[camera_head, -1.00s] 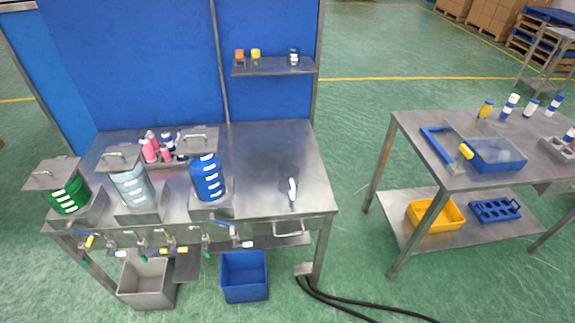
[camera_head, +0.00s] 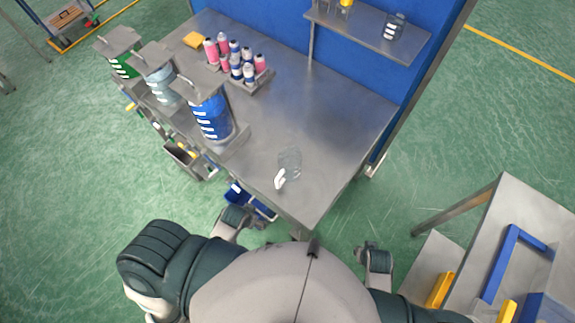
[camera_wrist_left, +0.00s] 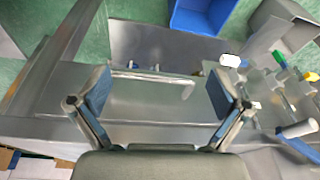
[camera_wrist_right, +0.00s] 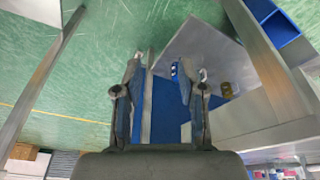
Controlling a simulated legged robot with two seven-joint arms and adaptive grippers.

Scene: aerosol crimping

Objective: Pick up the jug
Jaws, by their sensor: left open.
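A clear jug (camera_head: 289,160) with a white handle stands near the front right of the steel table (camera_head: 315,110) in the head view. My left gripper (camera_wrist_left: 157,88) is open and empty, with its fingers wide apart; in the head view it is low, beside the table's front edge and apart from the jug. My right gripper (camera_wrist_right: 160,72) has its fingers apart with nothing held between them. In the head view it is to the right of the table's corner. I cannot make out the jug in either wrist view.
Blue, pale and green containers (camera_head: 212,118) stand along the table's front left. A rack of pink and blue bottles (camera_head: 242,62) is behind them. A shelf (camera_head: 370,38) overhangs the back. A second table (camera_head: 480,215) is at right. The tabletop around the jug is clear.

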